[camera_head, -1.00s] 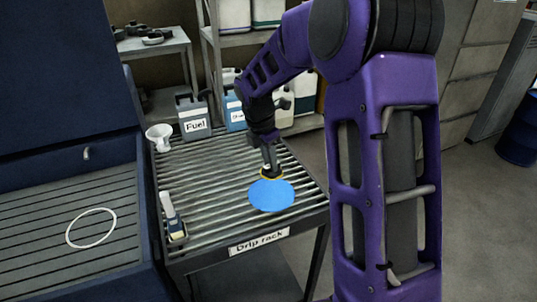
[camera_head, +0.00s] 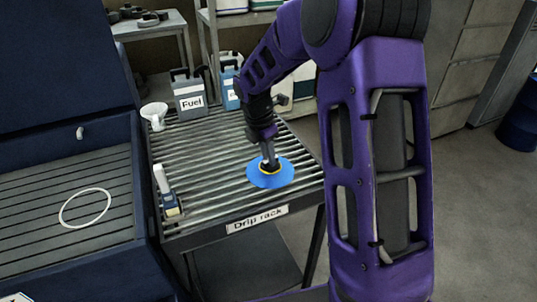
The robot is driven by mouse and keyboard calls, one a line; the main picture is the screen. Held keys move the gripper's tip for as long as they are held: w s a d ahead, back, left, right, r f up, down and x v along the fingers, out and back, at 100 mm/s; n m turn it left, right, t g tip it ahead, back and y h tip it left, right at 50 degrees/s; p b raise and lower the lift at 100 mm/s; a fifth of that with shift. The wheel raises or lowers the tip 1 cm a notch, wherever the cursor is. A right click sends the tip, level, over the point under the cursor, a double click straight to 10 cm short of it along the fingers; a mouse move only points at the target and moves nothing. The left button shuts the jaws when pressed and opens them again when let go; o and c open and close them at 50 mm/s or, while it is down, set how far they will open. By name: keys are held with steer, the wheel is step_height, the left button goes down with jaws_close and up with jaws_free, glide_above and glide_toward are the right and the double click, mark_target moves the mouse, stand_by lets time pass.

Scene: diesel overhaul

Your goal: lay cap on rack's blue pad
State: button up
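The drip rack (camera_head: 190,215) is a slatted table with a label on its front edge. The round blue pad (camera_head: 256,179) lies flat on its slats, towards the right front. My gripper (camera_head: 268,163) points down over the pad and is shut on the cap (camera_head: 271,173), a small dark disc with a yellow rim. The cap appears over the back middle of the pad. I cannot tell whether it touches the pad or hovers just above it. The fingertips are small and partly hidden against the cap.
A white funnel (camera_head: 155,115), a fuel can (camera_head: 190,98) and a blue jug (camera_head: 230,93) stand along the rack's back. A small upright item (camera_head: 167,190) stands at its left. The navy basin (camera_head: 110,228) with a white ring (camera_head: 85,208) adjoins on the left.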

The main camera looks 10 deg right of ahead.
steer(key=o, duration=0.5)
steer(key=a+r, duration=0.1)
steer(key=r, duration=0.4)
steer(key=s+a+r+p, duration=0.1)
steer(key=r, duration=0.5)
steer(key=a+r+p, duration=0.1)
steer(key=r, duration=0.5)
steer(key=shift+s, duration=0.25)
